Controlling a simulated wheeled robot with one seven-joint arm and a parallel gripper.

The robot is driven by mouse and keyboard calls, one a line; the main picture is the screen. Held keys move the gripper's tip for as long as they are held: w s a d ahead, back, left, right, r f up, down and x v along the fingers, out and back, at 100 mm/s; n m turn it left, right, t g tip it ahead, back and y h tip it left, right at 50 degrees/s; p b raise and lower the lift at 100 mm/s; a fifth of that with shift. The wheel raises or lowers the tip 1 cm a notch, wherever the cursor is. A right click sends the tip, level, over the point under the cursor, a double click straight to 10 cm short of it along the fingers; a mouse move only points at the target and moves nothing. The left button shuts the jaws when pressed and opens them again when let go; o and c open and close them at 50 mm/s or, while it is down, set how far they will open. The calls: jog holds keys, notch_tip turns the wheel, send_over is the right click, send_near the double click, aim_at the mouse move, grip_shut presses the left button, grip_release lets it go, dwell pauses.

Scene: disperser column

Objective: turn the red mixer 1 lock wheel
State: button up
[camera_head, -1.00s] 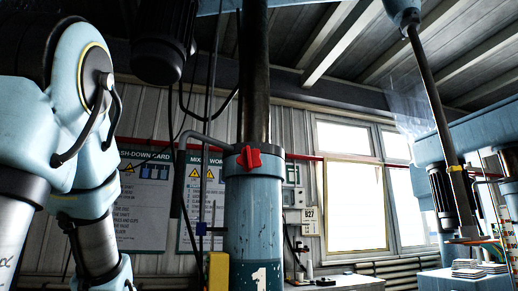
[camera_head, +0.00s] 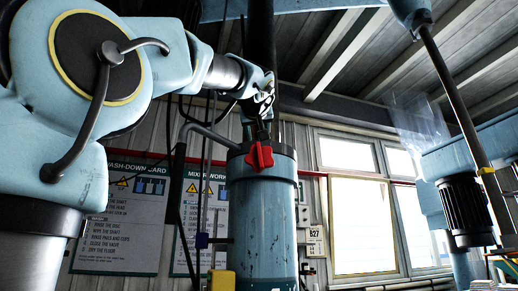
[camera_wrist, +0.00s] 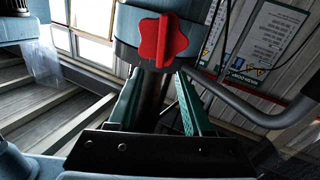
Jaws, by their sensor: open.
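The red lock wheel (camera_head: 259,156), a lobed knob with a raised bar across it, sits on the upper collar of the blue mixer column (camera_head: 262,220). In the wrist view the wheel (camera_wrist: 163,40) is in full sight just beyond the fingertips, its bar roughly upright in that picture. My gripper (camera_wrist: 158,76) is open and empty, with one green finger on each side and a gap between them. In the head view my gripper (camera_head: 262,130) is small and dark, just above the wheel, in front of the column's dark shaft. I cannot see any contact with the wheel.
A grey bent pipe (camera_head: 205,134) runs beside the column's left, and shows at the right in the wrist view (camera_wrist: 265,115). Wall posters (camera_head: 122,215) and windows (camera_head: 358,220) are behind. Another mixer's motor (camera_head: 466,210) stands far right.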

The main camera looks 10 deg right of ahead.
aim_at(259, 149)
jog(key=p+x, duration=0.3)
jog(key=x, duration=0.6)
jog(key=shift+w, duration=0.25)
grip_shut()
